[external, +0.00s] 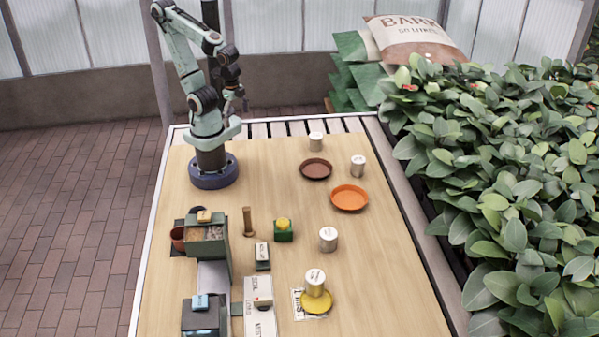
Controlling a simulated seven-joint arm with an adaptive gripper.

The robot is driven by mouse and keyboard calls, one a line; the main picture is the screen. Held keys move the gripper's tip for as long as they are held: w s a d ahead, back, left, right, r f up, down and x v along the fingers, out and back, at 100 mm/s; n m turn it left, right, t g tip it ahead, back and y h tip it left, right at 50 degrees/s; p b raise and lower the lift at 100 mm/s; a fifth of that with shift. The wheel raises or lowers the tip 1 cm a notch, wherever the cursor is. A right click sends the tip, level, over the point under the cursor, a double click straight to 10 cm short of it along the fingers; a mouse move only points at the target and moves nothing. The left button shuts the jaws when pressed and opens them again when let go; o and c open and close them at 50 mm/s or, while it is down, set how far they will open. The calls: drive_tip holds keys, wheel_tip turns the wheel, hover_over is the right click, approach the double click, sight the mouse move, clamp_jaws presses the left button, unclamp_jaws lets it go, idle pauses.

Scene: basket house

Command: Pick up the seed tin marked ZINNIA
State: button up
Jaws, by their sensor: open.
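Several pale cylindrical tins stand upright on the wooden table (285,180). One tin (316,141) is at the back beside a brown saucer, another tin (358,166) is to its right, and a third tin (328,239) is nearer the camera. A further tin (315,277) with a gold lower part stands at the yellow saucer (318,302) at the front. Their labels are too small to read, so I cannot tell which is marked ZINNIA. My gripper (235,95) is open and raised at the back left, well apart from every tin.
Brown (316,169) and orange (350,198) saucers lie near the back tins. A wooden post (248,222), green box (283,232) and dark-green stand (208,240) are mid-left. White boxes (260,315) are at the front. Dense foliage (500,180) borders the right edge.

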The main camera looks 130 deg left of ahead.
drive_tip(key=w+r+m+t, duration=0.3)
drive_tip(key=w+r+m, duration=0.1)
drive_tip(key=w, duration=0.5)
drive_tip(key=w+a+f+y, duration=0.1)
drive_tip(key=w+a+f, duration=0.1)
drive_tip(key=w+a, duration=0.45)
drive_tip(key=w+a+f, duration=0.2)
drive_tip(key=w+a, duration=0.2)
drive_tip(key=a, duration=0.5)
drive_tip(key=n+g+h, duration=0.2)
drive_tip(key=n+g, duration=0.1)
drive_tip(key=n, duration=0.3)
approach(316, 135)
drive_tip(key=f, duration=0.5)
drive_tip(key=shift+d+f, duration=0.25)
wheel_tip(316, 135, down, 6)
drive_tip(key=shift+a+f, duration=0.1)
drive_tip(key=shift+f, duration=0.05)
